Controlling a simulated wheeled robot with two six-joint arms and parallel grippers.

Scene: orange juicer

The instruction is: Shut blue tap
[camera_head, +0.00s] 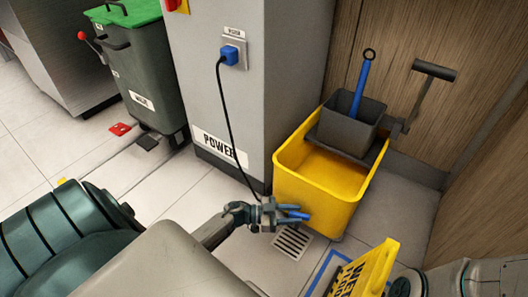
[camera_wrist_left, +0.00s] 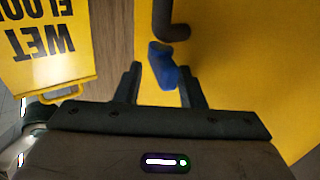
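The blue tap handle (camera_wrist_left: 163,66) hangs below a dark spout or pipe (camera_wrist_left: 170,20) in front of the yellow bucket wall in the left wrist view. In the head view a blue piece of the tap (camera_head: 296,214) shows at the bucket's lower front. My left gripper (camera_head: 285,214) is there, at the tap. My right gripper is not in view; only part of an arm shows bottom right.
The yellow mop bucket (camera_head: 318,184) with a grey wringer (camera_head: 349,128) stands against a grey pillar (camera_head: 245,105). A black cable (camera_head: 229,115) hangs down from a blue plug. A yellow wet-floor sign (camera_head: 365,275) stands close, right of the gripper. A floor drain (camera_head: 292,242) lies below.

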